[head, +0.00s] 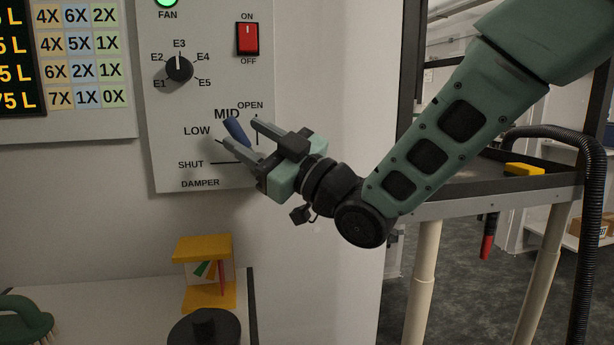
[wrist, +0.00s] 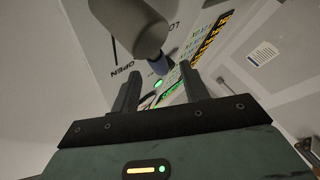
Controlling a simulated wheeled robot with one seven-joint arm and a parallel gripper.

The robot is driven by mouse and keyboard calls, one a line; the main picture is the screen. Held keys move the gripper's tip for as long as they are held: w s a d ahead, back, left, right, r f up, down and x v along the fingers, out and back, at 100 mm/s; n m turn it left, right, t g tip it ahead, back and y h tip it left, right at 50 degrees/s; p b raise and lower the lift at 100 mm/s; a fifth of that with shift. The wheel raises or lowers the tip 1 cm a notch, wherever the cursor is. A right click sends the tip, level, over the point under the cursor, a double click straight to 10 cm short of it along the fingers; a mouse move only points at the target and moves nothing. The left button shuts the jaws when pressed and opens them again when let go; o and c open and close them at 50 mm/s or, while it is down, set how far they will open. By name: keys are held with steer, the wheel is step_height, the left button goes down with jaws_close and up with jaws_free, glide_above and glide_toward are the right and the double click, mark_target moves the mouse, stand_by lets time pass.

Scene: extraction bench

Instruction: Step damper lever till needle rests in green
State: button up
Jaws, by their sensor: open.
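The damper lever (head: 235,130) has a blue handle and sits on the grey wall panel. Its tip points up and left, just below the MID mark. My gripper (head: 246,138) is open at the lever, with one finger on each side of the handle. Contact cannot be told. In the wrist view the blue handle (wrist: 158,64) shows beyond and between my fingertips (wrist: 158,82), beside a large grey rounded part.
The panel has a red ON/OFF switch (head: 247,38), a black E1–E5 dial (head: 179,68) and a lit green FAN lamp (head: 166,2). A black round object (head: 205,327) and green brush (head: 25,322) lie on the bench below. A dark cart (head: 500,190) stands right.

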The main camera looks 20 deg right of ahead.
steer(key=b+v, duration=0.8)
steer(key=v, duration=0.5)
steer(key=shift+f, duration=0.15)
steer(key=shift+s+d, duration=0.15)
